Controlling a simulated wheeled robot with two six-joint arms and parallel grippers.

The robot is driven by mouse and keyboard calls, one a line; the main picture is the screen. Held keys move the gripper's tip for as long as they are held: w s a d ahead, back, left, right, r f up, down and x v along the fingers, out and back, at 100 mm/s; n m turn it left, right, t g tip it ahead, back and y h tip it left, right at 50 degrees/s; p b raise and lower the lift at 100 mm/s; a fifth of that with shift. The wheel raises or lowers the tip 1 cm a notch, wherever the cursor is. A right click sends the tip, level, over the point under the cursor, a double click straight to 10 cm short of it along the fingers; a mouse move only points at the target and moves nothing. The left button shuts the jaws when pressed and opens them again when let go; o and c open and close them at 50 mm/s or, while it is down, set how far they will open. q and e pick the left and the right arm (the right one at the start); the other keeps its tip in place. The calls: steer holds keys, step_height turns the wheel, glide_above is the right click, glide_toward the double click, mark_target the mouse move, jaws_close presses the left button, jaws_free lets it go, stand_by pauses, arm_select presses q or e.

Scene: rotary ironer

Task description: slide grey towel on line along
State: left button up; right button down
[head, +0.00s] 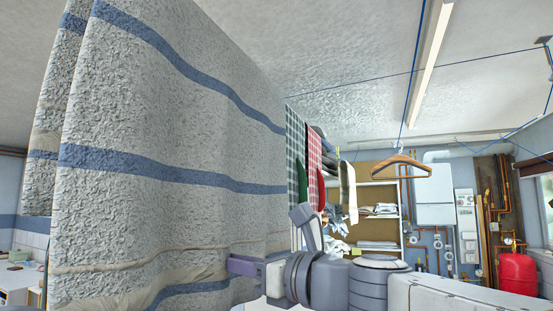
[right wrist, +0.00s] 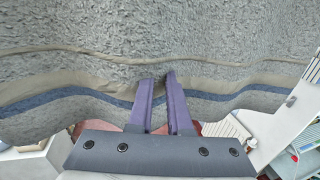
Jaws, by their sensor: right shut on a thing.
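The grey towel (head: 160,130) with blue stripes hangs large and close in the left half of the head view, reaching past the top edge. It also fills the upper part of the right wrist view (right wrist: 80,55). My right gripper (head: 234,265) is at the towel's lower right part in the head view. In the right wrist view its purple fingers (right wrist: 158,80) are shut on the towel near the beige band and lower blue stripe. The part of the line that bears the towel is out of view. My left gripper is not in view.
Behind the towel hang a green checked cloth (head: 296,150) and a red checked cloth (head: 314,150). A wooden hanger (head: 400,164) hangs to the right. Blue lines (head: 480,68) cross below the ceiling. A red tank (head: 517,272) stands far right.

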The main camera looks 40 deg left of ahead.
mark_target(155, 279)
steer(key=shift+s+d+b, duration=0.2)
steer(key=shift+s+b, duration=0.1)
steer(key=shift+s, duration=0.5)
steer(key=shift+s+d+b, duration=0.15)
steer(key=shift+s+b, duration=0.15)
steer(key=shift+s, duration=0.5)
steer(key=shift+s+d+b, duration=0.2)
steer(key=shift+s+b, duration=0.1)
steer(key=shift+s, duration=0.5)
steer(key=shift+s+d, duration=0.15)
steer(key=shift+s, duration=0.4)
steer(key=shift+s+d+f+b, duration=0.1)
steer(key=shift+s+d+b, duration=0.15)
steer(key=shift+s, duration=0.75)
steer(key=shift+s+d+r+b, duration=0.1)
steer(key=shift+s+d+b, duration=0.1)
steer(key=shift+s, duration=0.75)
steer(key=shift+s+d+f+b, duration=0.1)
steer(key=shift+s+d+b, duration=0.15)
steer(key=shift+s, duration=0.75)
steer(key=shift+s+d, duration=0.1)
steer(key=shift+s, duration=0.4)
